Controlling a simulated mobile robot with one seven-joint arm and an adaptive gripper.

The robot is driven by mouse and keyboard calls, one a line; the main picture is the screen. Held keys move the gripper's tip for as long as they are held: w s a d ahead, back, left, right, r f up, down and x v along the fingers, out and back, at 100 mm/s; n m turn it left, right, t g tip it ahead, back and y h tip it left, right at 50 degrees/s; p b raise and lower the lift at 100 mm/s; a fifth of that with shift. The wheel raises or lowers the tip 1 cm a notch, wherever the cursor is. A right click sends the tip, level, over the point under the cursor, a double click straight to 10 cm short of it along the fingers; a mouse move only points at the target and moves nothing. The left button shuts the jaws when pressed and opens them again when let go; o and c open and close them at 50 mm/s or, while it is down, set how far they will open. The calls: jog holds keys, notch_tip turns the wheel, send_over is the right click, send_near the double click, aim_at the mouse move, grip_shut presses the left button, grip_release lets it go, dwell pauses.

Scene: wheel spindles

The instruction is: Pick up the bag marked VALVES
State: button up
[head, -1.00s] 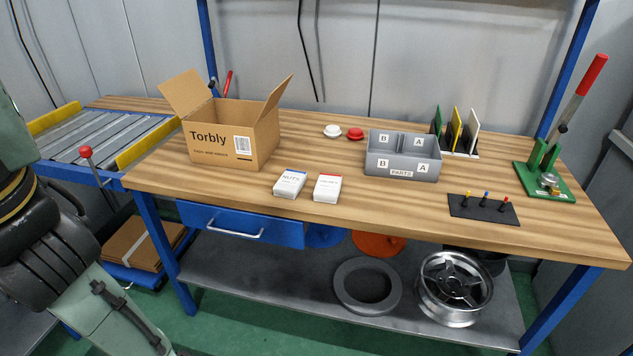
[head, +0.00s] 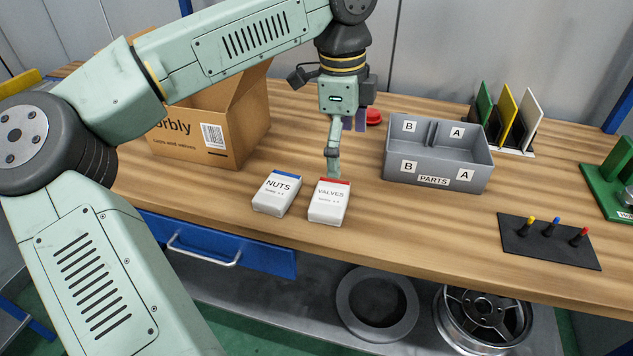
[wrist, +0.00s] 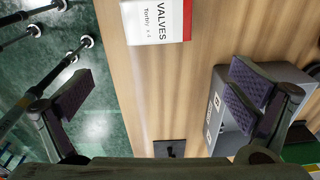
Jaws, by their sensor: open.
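The VALVES bag (head: 329,203) is a white packet with a red top edge, lying on the wooden workbench near its front edge. It also shows at the top of the wrist view (wrist: 152,22), partly cut off by the frame. My gripper (head: 343,150) is above the bench, just behind the bag in the head view. A lower finger appears close to the red edge; I cannot tell whether it touches. In the wrist view my gripper (wrist: 165,95) has its fingers wide apart with nothing between the pads. The bag lies beyond the fingertips.
The NUTS bag (head: 277,192), white with a blue edge, lies close left of the VALVES bag. A cardboard box (head: 190,140) stands behind left, partly behind my arm. A grey PARTS bin (head: 435,178) is to the right. A black peg plate (head: 555,245) lies at the front right.

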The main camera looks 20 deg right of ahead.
aim_at(330, 195)
jog(key=shift+n+y, duration=0.4)
jog(key=f, duration=0.1)
jog(key=a+f, duration=0.1)
jog(key=f, duration=0.1)
jog(key=w+f+p, duration=0.1)
jog(key=f, duration=0.1)
jog(key=shift+a, duration=0.25)
jog(key=shift+w+f+p, duration=0.15)
jog(key=shift+f+p, duration=0.9)
jog(key=shift+f, duration=2)
jog(key=shift+a, duration=0.1)
jog(key=shift+c, duration=0.4)
jog(key=c, duration=1)
jog(key=shift+r, duration=0.1)
